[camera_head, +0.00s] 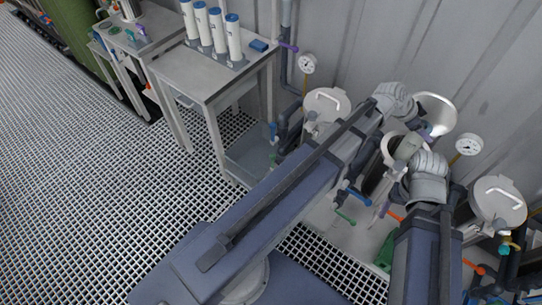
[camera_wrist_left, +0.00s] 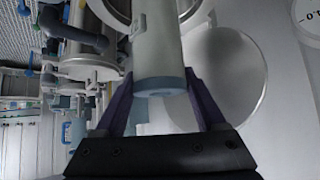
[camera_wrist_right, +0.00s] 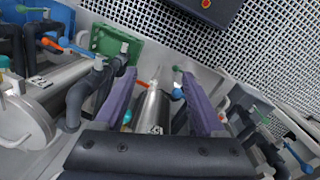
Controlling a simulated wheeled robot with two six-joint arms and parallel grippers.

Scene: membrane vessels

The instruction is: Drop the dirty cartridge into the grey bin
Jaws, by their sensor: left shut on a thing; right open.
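My left gripper (camera_wrist_left: 160,88) is shut on the dirty cartridge (camera_wrist_left: 155,42), a dull grey-green cylinder with a blue-grey end cap between the purple fingers. In the head view the cartridge (camera_head: 407,147) shows only in part, behind the arms at the middle vessel, with the left gripper (camera_head: 425,128) beside it. Whether its far end is still inside the vessel is hidden. My right gripper (camera_head: 384,197) is open, low in front of the vessels; its fingers (camera_wrist_right: 158,100) stand apart with steel pipework between or behind them.
A bench (camera_head: 205,78) holds several white, blue-capped cartridges (camera_head: 218,30). Closed lids (camera_head: 325,105) and (camera_head: 498,200) flank the middle vessel's swung-open lid (camera_head: 437,110). Gauges, valves and pipes crowd my grippers. The grating floor at left is clear.

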